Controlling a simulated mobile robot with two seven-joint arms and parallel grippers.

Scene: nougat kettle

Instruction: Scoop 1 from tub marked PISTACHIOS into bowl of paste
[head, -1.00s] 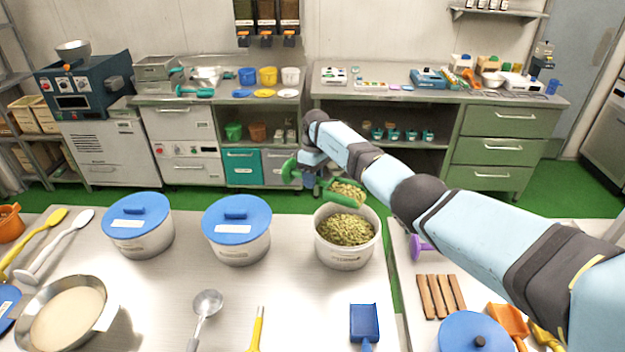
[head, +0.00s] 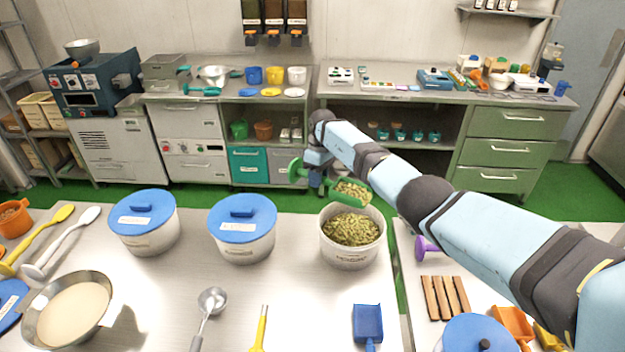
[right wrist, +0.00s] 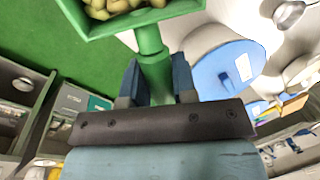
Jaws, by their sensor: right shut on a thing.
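My right gripper (head: 318,176) is shut on the handle of a green scoop (head: 350,193). The scoop holds a heap of green pistachios, which also shows at the top of the right wrist view (right wrist: 125,6). In the head view the scoop is over the back rim of an open white tub (head: 351,255) full of pistachios. The tub's label is too small to read. The bowl of paste (head: 72,310), a metal bowl with pale beige paste, stands at the lower left of the table, far from the scoop. My left gripper is in no view.
Two white tubs with blue lids (head: 143,221) (head: 243,228) stand between the bowl and the open tub. A metal ladle (head: 212,302), a yellow-handled tool (head: 262,328) and a blue scoop (head: 368,322) lie in front. Bare table lies between them.

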